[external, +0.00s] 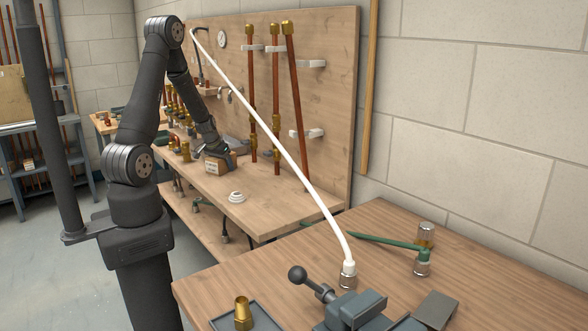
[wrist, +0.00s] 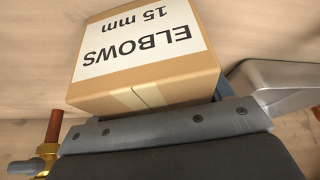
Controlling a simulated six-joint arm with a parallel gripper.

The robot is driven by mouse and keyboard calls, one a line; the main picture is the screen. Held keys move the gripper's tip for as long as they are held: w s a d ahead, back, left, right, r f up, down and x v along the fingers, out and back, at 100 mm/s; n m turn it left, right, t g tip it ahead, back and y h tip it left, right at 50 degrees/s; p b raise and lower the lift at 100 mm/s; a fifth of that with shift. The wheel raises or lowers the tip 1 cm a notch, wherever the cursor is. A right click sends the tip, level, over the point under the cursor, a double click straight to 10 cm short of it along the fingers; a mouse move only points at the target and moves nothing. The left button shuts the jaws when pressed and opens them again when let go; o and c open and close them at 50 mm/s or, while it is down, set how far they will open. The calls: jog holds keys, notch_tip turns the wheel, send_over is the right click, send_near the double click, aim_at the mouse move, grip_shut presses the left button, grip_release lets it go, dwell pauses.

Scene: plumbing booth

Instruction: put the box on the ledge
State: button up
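The box (external: 212,165) is small and brown cardboard with a white label, on the far wooden bench. In the wrist view the box (wrist: 150,92) fills the upper middle, and its label reads "ELBOWS 15 mm" upside down. My gripper (external: 217,150) is down at the box, right against it. In the wrist view a dark finger edge shows beside the box's right side; the other finger is hidden, so I cannot tell whether it is gripped or resting on the bench. I cannot make out which surface is the ledge.
A wooden backboard (external: 335,85) with copper pipes (external: 276,95) rises behind the bench. A metal container (wrist: 285,82) is close right in the wrist view. A white hose (external: 270,120) crosses the foreground.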

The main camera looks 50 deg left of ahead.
jog(key=shift+o, duration=1.3)
jog(key=shift+r, duration=0.2)
jog(key=v, duration=1.2)
jog(key=shift+f, duration=0.2)
jog(key=x, duration=1.2)
jog(key=shift+r, duration=0.15)
